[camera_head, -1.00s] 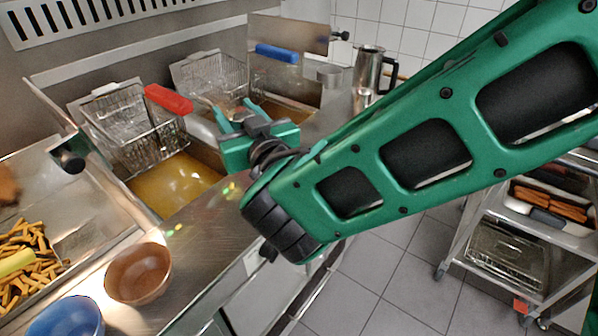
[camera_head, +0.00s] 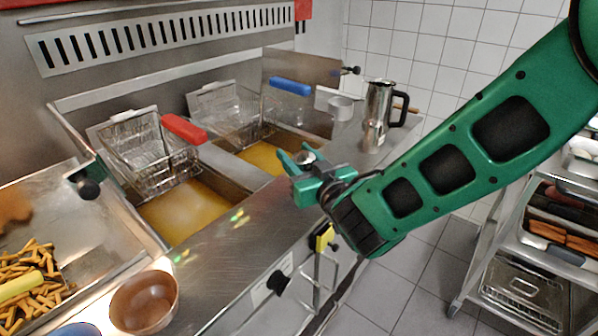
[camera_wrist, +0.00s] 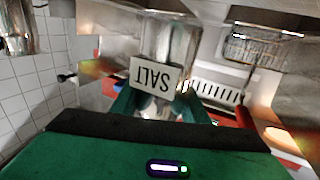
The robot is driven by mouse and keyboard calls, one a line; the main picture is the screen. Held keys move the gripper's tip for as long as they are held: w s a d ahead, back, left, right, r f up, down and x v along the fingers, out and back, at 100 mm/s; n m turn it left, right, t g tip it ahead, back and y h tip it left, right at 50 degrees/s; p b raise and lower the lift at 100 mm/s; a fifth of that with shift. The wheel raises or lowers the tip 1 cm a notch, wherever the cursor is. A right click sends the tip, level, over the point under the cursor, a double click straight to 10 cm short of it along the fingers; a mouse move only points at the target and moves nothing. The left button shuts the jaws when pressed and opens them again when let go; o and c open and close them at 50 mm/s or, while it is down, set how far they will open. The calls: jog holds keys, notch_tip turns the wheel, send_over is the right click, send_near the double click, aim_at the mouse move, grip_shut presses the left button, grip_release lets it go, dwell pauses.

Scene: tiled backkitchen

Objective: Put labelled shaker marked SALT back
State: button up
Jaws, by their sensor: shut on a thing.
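The labelled shaker marked SALT shows large in the wrist view (camera_wrist: 172,42). It is clear with a metal part, and its white label (camera_wrist: 155,75) appears upside down. My gripper (camera_head: 298,160) is shut on the shaker, whose metal top (camera_head: 304,157) shows between the green fingers in the head view. The gripper is above the steel counter (camera_head: 262,215), close to the front of the right fryer. The fingers hide most of the shaker in the head view.
Two fryer baskets with red (camera_head: 184,129) and blue (camera_head: 290,87) handles sit over oil. A brown bowl (camera_head: 145,302) stands at front left. A trolley (camera_head: 520,265) is at right.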

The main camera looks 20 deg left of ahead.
jog(key=shift+w+d+f, duration=0.25)
jog(key=shift+w+d, duration=0.05)
jog(key=shift+w, duration=0.05)
jog(key=shift+f, duration=1.95)
jog(key=shift+f, duration=0.2)
jog(key=o, duration=1.1)
jog(key=shift+o, duration=0.2)
jog(key=shift+w+r, duration=0.1)
jog(key=shift+r, duration=0.05)
